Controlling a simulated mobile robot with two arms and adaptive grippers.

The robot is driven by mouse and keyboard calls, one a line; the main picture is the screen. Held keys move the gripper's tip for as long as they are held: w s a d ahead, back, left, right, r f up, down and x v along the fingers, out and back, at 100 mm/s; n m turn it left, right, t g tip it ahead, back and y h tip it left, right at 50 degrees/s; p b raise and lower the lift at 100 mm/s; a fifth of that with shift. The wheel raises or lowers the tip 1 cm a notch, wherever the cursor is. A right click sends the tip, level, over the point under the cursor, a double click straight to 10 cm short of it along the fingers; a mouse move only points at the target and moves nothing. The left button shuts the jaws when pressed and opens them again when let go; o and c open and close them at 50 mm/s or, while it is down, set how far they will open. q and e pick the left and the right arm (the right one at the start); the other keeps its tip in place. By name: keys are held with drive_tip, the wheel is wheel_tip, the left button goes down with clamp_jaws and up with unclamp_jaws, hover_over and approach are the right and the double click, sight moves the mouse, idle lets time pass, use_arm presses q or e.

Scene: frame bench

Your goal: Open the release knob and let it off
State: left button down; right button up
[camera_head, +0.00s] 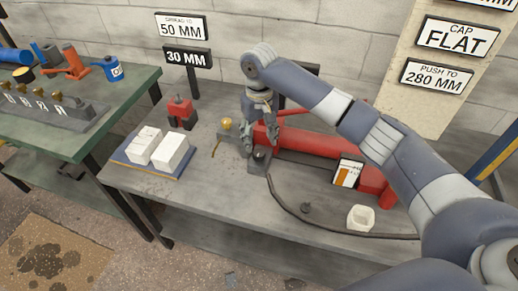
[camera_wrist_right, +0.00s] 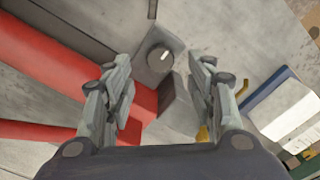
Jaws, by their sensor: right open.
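The release knob (camera_wrist_right: 160,58) is a round black knob with a white mark, on a grey block (camera_wrist_right: 148,72). In the head view the knob (camera_head: 259,155) sits at the left end of the long red cylinder (camera_head: 310,146). My right gripper (camera_head: 261,138) points down over this end of the cylinder. In the right wrist view the gripper (camera_wrist_right: 161,75) is open, with one finger on each side of the knob in the picture. I see nothing between the fingers; contact with the knob cannot be told. My left gripper is not in view.
A blue-edged tray (camera_head: 136,164) with white blocks lies left on the bench. A red block (camera_head: 181,112) stands behind it. A brass ball (camera_head: 227,123) is close left of the gripper. A white cup (camera_head: 361,217) and dark hose lie in front. Signs stand behind.

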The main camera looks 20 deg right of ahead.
sight(259, 153)
drive_tip(key=shift+f, duration=2.8)
drive_tip(key=c, duration=1.1)
